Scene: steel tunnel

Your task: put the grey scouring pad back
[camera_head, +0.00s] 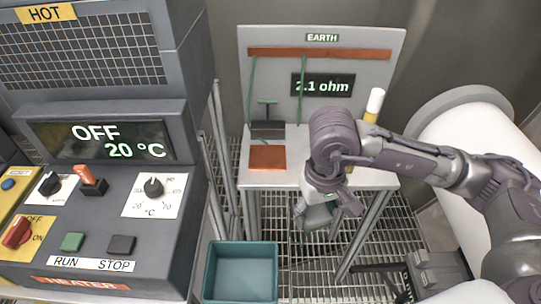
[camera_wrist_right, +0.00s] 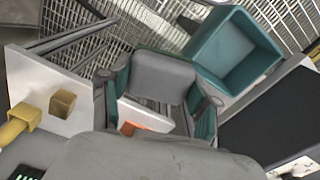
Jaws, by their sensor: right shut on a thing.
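The grey scouring pad (camera_wrist_right: 163,76) is between the two teal-lined fingers of my right gripper (camera_wrist_right: 163,92) in the right wrist view. In the head view my right gripper (camera_head: 322,207) points down at the front edge of the earth bench, shut on the pad (camera_head: 318,217), which is partly hidden by the fingers. A teal open bin (camera_head: 240,243) stands low, left of the gripper and apart from the pad. The bin also shows in the wrist view (camera_wrist_right: 232,50) and looks empty. My left gripper is not in view.
The earth bench (camera_head: 285,178) carries a copper plate (camera_head: 267,157), a dark clamp (camera_head: 268,129) and a white-and-yellow cylinder (camera_head: 374,105). The heater console (camera_head: 105,190) stands left of the bin. Metal rails (camera_head: 218,150) rise between console and bench. Grating floor shows below.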

